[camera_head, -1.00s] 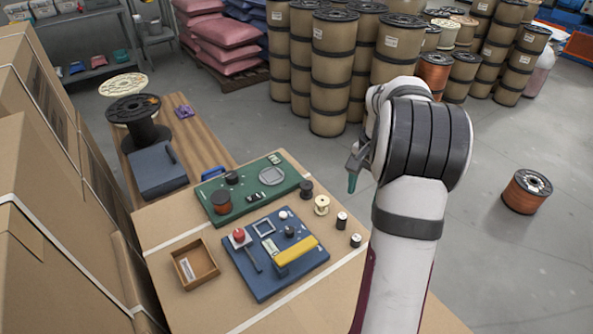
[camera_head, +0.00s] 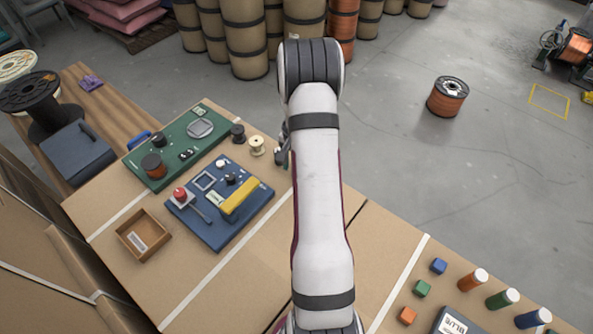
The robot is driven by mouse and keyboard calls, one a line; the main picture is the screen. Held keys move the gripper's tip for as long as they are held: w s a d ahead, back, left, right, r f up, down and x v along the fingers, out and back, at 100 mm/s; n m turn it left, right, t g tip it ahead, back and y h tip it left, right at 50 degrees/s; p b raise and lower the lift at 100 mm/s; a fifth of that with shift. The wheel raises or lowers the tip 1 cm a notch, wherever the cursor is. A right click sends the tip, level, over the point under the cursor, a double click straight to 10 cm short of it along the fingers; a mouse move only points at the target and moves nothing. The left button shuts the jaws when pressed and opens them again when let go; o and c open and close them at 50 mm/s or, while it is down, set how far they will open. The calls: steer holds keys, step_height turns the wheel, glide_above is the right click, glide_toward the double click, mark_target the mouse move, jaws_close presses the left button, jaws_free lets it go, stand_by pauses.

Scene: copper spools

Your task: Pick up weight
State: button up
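I cannot tell for sure which thing is the weight. A small black spool-like piece (camera_head: 238,133) and a cream spool (camera_head: 257,146) stand on the cardboard-covered table beside the green board (camera_head: 172,166). A blue board (camera_head: 213,241) in front holds a red knob (camera_head: 180,194), a yellow bar (camera_head: 240,200) and a small dark knob (camera_head: 230,179). My gripper (camera_head: 283,154) hangs just right of the cream spool. It is mostly hidden behind my arm, so its fingers' opening is unclear. The table behind the arm is hidden.
An open wooden tray (camera_head: 122,227) lies left of the blue board. Blue, green and orange cubes, coloured cylinders and a dark box (camera_head: 452,322) sit at the lower right. A copper spool (camera_head: 448,97) stands on the open floor. Large drums stand at the back.

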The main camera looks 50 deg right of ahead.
jaws_close()
steer(key=shift+r, duration=0.1)
stand_by(0.3)
